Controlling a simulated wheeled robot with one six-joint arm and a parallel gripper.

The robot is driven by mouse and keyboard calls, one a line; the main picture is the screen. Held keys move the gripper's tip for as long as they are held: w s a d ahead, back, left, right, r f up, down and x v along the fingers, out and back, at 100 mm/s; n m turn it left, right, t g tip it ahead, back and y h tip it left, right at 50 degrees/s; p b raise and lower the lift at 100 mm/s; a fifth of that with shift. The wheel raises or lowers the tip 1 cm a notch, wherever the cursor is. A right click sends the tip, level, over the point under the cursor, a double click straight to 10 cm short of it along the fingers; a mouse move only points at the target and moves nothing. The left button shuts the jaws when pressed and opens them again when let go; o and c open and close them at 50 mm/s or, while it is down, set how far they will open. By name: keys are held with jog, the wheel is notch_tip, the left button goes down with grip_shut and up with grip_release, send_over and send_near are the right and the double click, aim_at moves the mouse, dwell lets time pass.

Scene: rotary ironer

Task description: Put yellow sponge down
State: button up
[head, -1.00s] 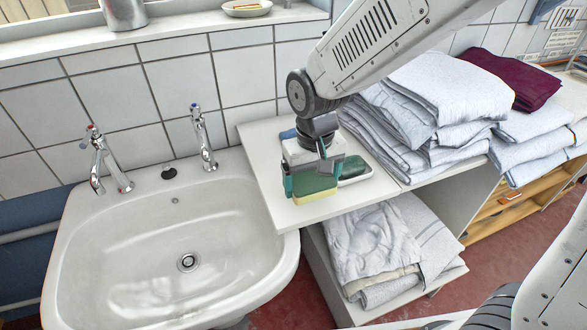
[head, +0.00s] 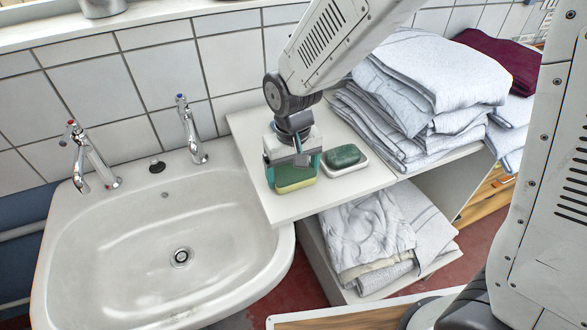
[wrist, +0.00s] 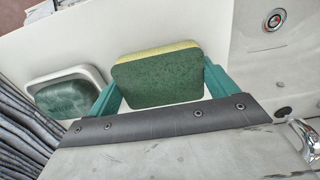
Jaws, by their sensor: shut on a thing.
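The yellow sponge (head: 296,184) has a green scouring side, seen in the head view on the white shelf beside the sink. In the wrist view the sponge (wrist: 158,77) shows its large green face and a yellow edge. My gripper (head: 292,176) is shut on it, with one teal finger at each end. The sponge is at or just above the shelf top (head: 300,208); I cannot tell whether it touches.
A green soap bar (head: 343,155) lies in a white dish (head: 359,164) just right of the sponge. The sink (head: 160,240) with two taps is at left. Folded towels (head: 430,85) are stacked at right. Bare shelf lies in front of the dish.

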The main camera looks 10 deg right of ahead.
aim_at(293, 171)
jog(key=o, duration=0.9)
jog(key=shift+r, duration=0.1)
notch_tip(293, 171, up, 12)
jog(key=shift+r, duration=0.1)
jog(key=s+d+r+m, duration=0.1)
jog(key=s+d+r, duration=0.2)
jog(key=s+d, duration=0.3)
jog(key=s+d+r+m, duration=0.1)
jog(key=s+d+r, duration=0.2)
jog(key=d, duration=0.5)
jog(key=shift+m+t, duration=0.6)
jog(key=s+d, duration=0.2)
jog(key=s, duration=0.1)
jog(key=s+d, duration=0.2)
jog(key=s, duration=0.2)
jog(key=s+d, duration=0.3)
jog(key=shift+s+r, duration=0.1)
jog(key=shift+s, duration=0.15)
